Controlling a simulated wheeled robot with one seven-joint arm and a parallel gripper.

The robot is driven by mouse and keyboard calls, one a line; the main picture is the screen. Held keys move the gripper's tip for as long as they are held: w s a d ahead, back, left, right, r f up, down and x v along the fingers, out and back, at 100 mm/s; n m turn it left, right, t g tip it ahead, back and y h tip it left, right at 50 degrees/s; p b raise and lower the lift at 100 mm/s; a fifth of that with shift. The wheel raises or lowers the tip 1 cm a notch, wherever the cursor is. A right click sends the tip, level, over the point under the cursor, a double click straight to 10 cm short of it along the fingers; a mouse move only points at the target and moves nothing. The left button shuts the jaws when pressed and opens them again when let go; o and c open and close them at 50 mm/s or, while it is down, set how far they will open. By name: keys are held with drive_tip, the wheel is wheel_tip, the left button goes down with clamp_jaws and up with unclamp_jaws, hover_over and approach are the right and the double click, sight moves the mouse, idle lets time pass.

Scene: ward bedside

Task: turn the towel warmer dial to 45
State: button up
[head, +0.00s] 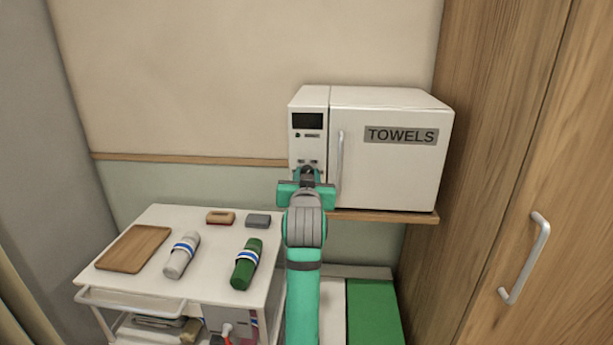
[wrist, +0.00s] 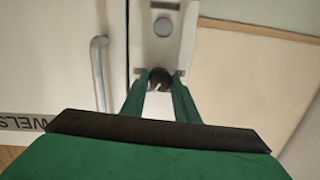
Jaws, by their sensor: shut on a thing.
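The towel warmer (head: 391,150) is a white box with a door marked TOWELS and a narrow control panel at its left. Its dark round dial (wrist: 159,76) shows low on the panel in the wrist view, with a small pale mark on it. My gripper (head: 307,173) reaches the lower panel from the front and mostly hides the dial in the head view. In the wrist view, my gripper's green fingers (wrist: 160,84) are shut on the dial, one on each side. The dial's setting and any scale numbers cannot be read.
The door's vertical handle (head: 340,158) is close to the right of my gripper. A dark display (head: 307,121) sits above. A white trolley (head: 140,285) at left carries a wooden board, two rolls and two small blocks. A wooden cabinet (head: 545,150) stands at right.

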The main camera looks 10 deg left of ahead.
drive_tip(key=shift+f+m, duration=0.1)
drive_tip(key=shift+m, duration=0.3)
drive_tip(key=o, duration=1.1)
drive_tip(key=shift+c, duration=0.2)
drive_tip(key=s+d, duration=0.1)
drive_tip(key=s, duration=0.9)
drive_tip(key=shift+s+d+r, duration=0.35)
drive_tip(key=shift+r, duration=0.1)
